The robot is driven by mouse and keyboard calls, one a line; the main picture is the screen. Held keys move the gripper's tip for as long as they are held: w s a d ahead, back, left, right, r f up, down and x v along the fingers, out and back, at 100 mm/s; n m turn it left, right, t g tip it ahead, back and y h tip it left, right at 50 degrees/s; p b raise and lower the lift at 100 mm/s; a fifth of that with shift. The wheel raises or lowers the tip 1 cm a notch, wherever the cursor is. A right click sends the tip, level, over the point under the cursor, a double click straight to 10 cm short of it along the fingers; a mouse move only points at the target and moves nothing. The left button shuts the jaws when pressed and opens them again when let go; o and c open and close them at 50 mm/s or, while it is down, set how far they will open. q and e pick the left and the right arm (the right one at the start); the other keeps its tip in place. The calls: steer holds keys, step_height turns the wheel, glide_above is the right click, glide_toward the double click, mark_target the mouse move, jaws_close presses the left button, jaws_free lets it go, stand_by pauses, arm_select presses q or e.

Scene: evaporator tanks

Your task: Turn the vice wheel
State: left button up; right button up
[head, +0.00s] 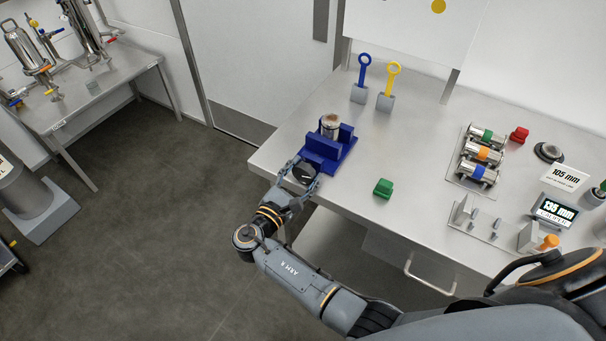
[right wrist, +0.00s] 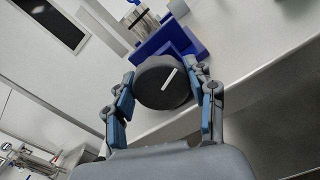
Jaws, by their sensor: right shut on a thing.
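The blue vice (head: 325,150) stands at the front left corner of the metal workbench, with a metal cylinder (head: 329,126) upright between its jaws. The vice wheel (right wrist: 164,84) is a round black knob with a white line, which runs slanted in the right wrist view. In the head view the wheel (head: 304,173) shows partly between the fingers. My right gripper (head: 303,178) is shut on the wheel, one finger on each side; it fills the lower middle of the right wrist view (right wrist: 164,100). My left gripper is not in view.
A green block (head: 383,187) lies right of the vice. Blue (head: 361,78) and yellow (head: 389,86) ring-handled tools stand behind it. A rack of metal cylinders (head: 480,156) and a display (head: 556,210) are further right.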

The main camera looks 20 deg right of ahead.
mark_target(304, 166)
steer(key=shift+d, duration=0.1)
steer(key=o, duration=1.2)
steer(key=shift+w, duration=0.1)
steer(key=shift+c, duration=0.2)
step_height(304, 166, up, 10)
steer(key=shift+f, duration=0.1)
